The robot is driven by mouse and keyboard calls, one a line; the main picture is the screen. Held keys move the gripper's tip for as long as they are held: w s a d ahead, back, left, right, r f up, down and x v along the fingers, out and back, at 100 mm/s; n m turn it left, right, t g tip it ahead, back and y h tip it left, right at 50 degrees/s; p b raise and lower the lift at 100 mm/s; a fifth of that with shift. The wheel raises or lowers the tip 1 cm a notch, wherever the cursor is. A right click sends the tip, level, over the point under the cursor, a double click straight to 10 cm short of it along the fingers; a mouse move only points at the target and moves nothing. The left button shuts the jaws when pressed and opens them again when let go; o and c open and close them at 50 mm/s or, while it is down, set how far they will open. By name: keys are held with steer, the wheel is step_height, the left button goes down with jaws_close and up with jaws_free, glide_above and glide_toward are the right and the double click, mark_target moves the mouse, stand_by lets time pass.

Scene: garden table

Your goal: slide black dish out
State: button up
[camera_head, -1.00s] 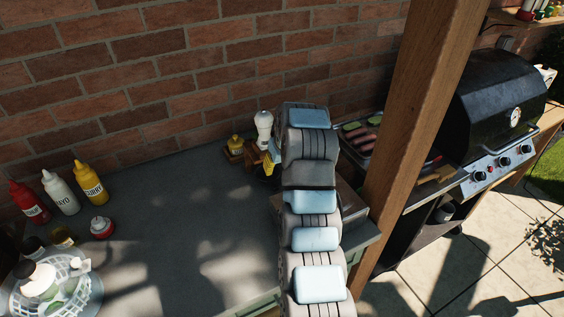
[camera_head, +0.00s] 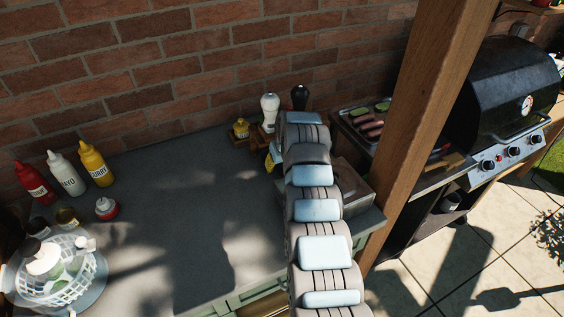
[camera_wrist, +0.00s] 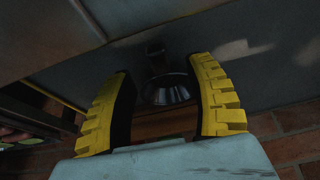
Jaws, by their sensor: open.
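In the wrist view, a dark round thing with a ridged rim, apparently the black dish (camera_wrist: 168,92), lies in deep shadow between and beyond the fingers. A dark upright shape shows just above it. A gap shows on both sides of it. My gripper (camera_wrist: 162,70) is open, its two yellow-padded fingers wide apart, with nothing held. In the head view my arm hides the dish and most of my gripper; only a bit of yellow shows beside the arm.
A grey metal box (camera_head: 354,182) is right of my arm, before the wooden post (camera_head: 425,120). The counter's middle (camera_head: 190,205) is clear.

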mark_target(279, 168)
steer(key=shift+b+x, duration=0.55)
steer(key=shift+x, duration=1.25)
steer(key=shift+f, duration=0.1)
steer(key=shift+c, duration=0.2)
jaws_close()
